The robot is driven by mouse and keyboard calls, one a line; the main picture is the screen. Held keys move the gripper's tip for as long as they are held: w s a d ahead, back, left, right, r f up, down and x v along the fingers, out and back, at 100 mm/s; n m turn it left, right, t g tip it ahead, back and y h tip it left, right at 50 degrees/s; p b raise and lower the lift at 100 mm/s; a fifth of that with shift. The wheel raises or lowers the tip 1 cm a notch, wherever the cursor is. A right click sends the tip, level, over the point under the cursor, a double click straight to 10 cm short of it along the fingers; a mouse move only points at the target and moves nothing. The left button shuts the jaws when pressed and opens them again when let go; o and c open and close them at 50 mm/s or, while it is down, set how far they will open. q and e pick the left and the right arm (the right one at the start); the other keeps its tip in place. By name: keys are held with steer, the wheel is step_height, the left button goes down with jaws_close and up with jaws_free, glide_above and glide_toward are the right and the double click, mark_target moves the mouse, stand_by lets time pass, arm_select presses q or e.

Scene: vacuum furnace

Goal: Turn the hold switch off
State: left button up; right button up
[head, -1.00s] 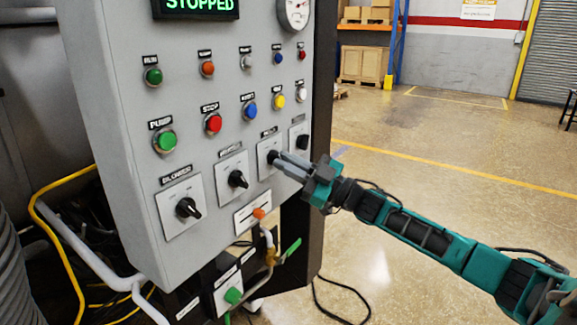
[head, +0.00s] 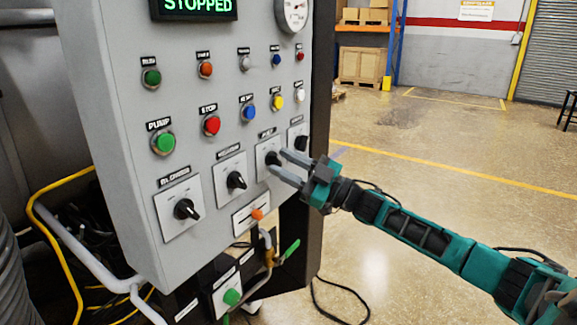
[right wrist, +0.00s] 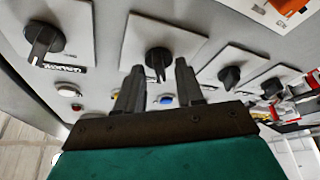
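A row of black rotary switches on pale square plates runs along the lower part of the grey control panel (head: 120,110). Their labels are too blurred for me to read surely, so I cannot confirm which one is marked hold. My right gripper (head: 279,161) is open at the third switch from the left (head: 271,157). In the right wrist view, that switch's knob (right wrist: 159,60) lies just beyond and between the two parted fingertips, its pointer towards the gripper. I see no contact. The fingers partly hide the knob in the head view. My left gripper is not in view.
Another switch (head: 301,143) sits close to the right, and two more (head: 236,180) (head: 186,209) to the left. Push buttons, such as a red one (head: 212,125), line the panel above. Open floor lies right.

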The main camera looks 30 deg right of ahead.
steer(key=v, duration=1.3)
steer(key=shift+w, duration=0.1)
stand_by(0.3)
steer(key=s+a+f+m+h+p, duration=0.15)
steer(key=a+f+m+h, duration=0.25)
steer(key=f, duration=0.4)
steer(key=s+a+f+m+h, duration=0.25)
steer(key=a+f, duration=0.25)
steer(key=f, duration=0.3)
steer(key=s+a+f+m+g+h, duration=0.2)
steer(key=s+a+f+g, duration=0.1)
steer(key=s+a+f, duration=0.2)
steer(key=s+a+f+m+g+h+p, duration=0.1)
steer(key=s+a+f+g, duration=0.3)
steer(key=a, duration=0.6)
steer(key=shift+s+a+f+m+h, duration=0.3)
steer(key=shift+s+f+m, duration=0.35)
steer(key=shift+s+f, duration=0.4)
